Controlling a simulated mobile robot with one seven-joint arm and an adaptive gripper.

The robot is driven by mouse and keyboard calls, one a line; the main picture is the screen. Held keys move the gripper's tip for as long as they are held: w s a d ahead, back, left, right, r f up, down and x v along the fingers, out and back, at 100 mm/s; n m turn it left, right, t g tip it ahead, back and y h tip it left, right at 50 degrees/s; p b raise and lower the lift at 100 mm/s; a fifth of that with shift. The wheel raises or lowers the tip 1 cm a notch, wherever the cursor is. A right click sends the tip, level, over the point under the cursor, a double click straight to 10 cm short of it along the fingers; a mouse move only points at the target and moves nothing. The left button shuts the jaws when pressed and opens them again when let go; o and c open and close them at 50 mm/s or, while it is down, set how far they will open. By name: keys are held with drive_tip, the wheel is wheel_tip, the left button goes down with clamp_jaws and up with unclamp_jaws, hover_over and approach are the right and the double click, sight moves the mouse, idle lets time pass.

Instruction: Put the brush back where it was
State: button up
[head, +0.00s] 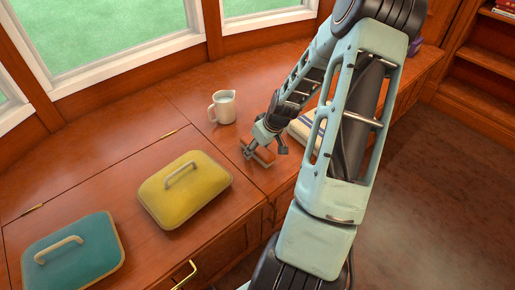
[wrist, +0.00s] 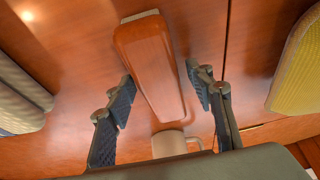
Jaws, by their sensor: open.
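The brush (wrist: 150,62) is a wooden block with a pale strip at its far end in the wrist view. In the head view it is a small reddish block (head: 265,156) on the wooden counter, partly hidden by my gripper (head: 264,150). In the wrist view my gripper (wrist: 162,88) is open, with one dark finger on each side of the brush. A narrow gap shows beside the right finger; I cannot tell whether the left finger touches it.
A cream pitcher (head: 223,107) stands just behind the gripper. A yellow lid (head: 184,189) with a handle and a teal lid (head: 73,252) lie to the left. A pale striped stack (head: 304,129) lies close on the right, partly behind my arm. Windows border the counter's back.

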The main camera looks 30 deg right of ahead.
drive_tip(key=p+v, duration=0.4)
drive_tip(key=v, duration=0.8)
drive_tip(key=shift+r, duration=0.1)
